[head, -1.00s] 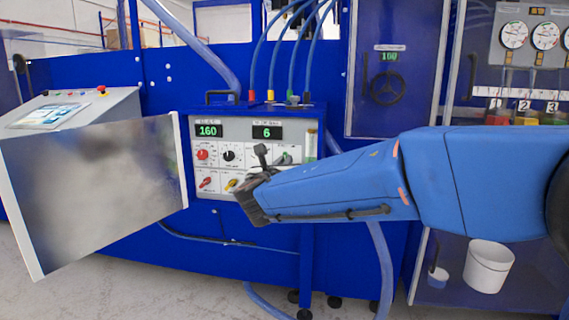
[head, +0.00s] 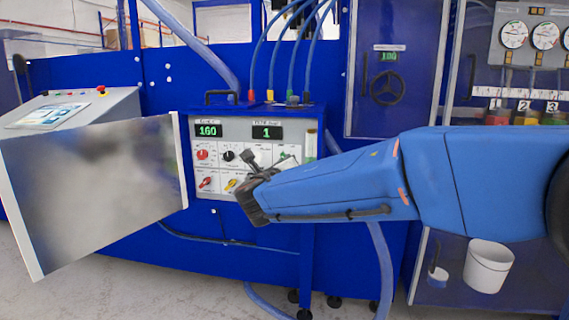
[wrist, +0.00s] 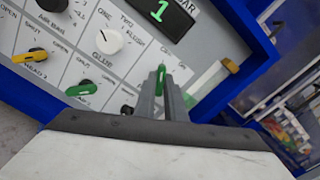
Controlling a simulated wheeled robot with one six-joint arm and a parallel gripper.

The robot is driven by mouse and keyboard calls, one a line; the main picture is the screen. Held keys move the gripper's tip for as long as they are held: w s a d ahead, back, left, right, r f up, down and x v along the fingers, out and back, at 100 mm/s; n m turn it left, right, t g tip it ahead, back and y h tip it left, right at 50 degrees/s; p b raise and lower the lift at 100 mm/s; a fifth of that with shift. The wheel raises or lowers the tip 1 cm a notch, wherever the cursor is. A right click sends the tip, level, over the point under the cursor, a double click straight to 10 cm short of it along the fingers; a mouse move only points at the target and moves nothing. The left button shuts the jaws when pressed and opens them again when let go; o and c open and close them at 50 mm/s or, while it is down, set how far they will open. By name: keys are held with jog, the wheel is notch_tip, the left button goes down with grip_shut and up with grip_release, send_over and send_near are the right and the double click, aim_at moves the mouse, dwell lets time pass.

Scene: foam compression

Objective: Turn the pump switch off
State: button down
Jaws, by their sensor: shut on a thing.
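The control panel (head: 216,146) has coloured knobs and two green number displays; the right display (head: 268,132) reads 1. My gripper (head: 250,160) is at the right part of the panel, its dark fingers tilted up and left. In the wrist view, its two grey fingers (wrist: 166,92) are close together, with a narrow green lever (wrist: 161,74) between the tips. This looks like the pump switch; its label and base are hidden by the fingers. A white round knob (wrist: 108,41) is left of the fingers, and a green handle (wrist: 82,88) is lower left.
A grey cabinet door (head: 95,190) stands open left of the panel. A tube with a green part (wrist: 225,68) is close to the right of the fingers.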

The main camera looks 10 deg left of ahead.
jog(key=c, duration=1.8)
grip_release()
jog(key=s, duration=1.7)
jog(key=shift+s, duration=0.25)
